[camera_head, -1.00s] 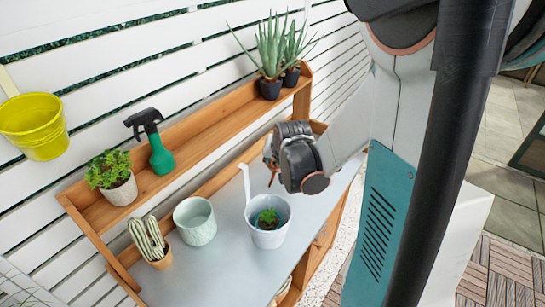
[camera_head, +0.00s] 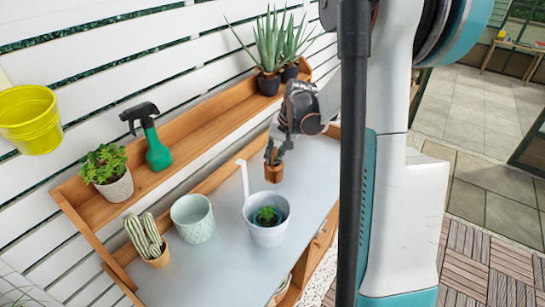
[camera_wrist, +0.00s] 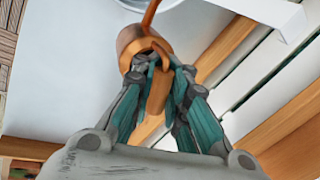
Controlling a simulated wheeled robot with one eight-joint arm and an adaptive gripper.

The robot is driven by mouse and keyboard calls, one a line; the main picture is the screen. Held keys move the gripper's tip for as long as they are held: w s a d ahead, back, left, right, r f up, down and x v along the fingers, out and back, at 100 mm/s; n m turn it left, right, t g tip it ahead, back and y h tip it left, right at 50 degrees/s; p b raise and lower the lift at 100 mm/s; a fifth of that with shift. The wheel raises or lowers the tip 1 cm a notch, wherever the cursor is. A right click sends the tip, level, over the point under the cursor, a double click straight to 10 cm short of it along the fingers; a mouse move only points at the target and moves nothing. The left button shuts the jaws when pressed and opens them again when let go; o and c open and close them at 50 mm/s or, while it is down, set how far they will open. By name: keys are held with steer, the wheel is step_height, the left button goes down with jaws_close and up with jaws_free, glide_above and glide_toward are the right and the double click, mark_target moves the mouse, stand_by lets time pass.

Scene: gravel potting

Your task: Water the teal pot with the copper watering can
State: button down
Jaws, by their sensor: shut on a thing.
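My gripper (camera_head: 276,152) is shut on the small copper watering can (camera_head: 274,172) and holds it up over the back right part of the bench. In the wrist view the fingers (camera_wrist: 164,68) close around its handle, and its body (camera_wrist: 130,40) and thin spout lie beyond them.
A white upright strip (camera_head: 243,180) rises behind the white pot. A pale green pot (camera_head: 193,232) and a potted cactus (camera_head: 158,262) stand to its left on the grey bench (camera_head: 215,270). The wooden shelf (camera_head: 205,125) holds a spray bottle (camera_head: 157,153) and plants.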

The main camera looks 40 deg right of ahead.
steer(key=shift+s+a+r, duration=0.1)
steer(key=shift+r+p, duration=1.25)
steer(key=shift+r, duration=0.75)
